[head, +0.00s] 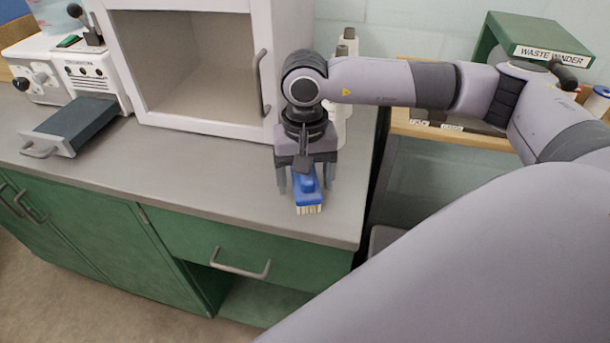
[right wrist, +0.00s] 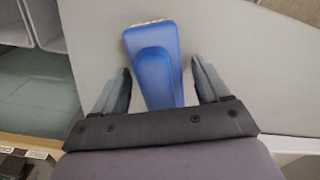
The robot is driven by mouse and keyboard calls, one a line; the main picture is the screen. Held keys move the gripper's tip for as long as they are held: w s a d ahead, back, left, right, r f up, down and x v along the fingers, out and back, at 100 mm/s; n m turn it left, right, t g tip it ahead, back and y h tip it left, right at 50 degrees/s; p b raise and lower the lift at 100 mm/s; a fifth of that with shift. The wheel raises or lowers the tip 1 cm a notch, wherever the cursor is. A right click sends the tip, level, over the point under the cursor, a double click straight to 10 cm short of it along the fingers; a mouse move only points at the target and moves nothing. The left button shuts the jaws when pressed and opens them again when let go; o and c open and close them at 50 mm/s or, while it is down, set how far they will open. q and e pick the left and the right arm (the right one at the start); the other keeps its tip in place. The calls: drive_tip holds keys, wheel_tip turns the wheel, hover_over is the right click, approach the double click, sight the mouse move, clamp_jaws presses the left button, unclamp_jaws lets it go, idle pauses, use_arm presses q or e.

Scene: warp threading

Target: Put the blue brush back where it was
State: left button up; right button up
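The blue brush (head: 307,190) lies on the grey countertop (head: 220,180) near its front edge, pale bristles showing at the end toward the front. My right gripper (head: 305,184) is just above the brush with its fingers apart, one on each side. In the right wrist view the brush (right wrist: 156,65) lies between the two fingers of the right gripper (right wrist: 160,85), with a gap on both sides. The fingers do not appear to touch it. My left gripper is not in view.
A white cabinet (head: 140,118) with an open front stands behind the gripper. A white machine with a dark drawer pulled out (head: 75,125) is at left. Bottles (head: 343,100) stand close behind the arm. A green waste winder (head: 540,45) is at back right. The counter left of the brush is clear.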

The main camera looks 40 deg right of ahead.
drive_tip(key=shift+r, duration=0.5)
wheel_tip(320, 180, up, 11)
drive_tip(key=shift+r, duration=0.2)
idle(0.6)
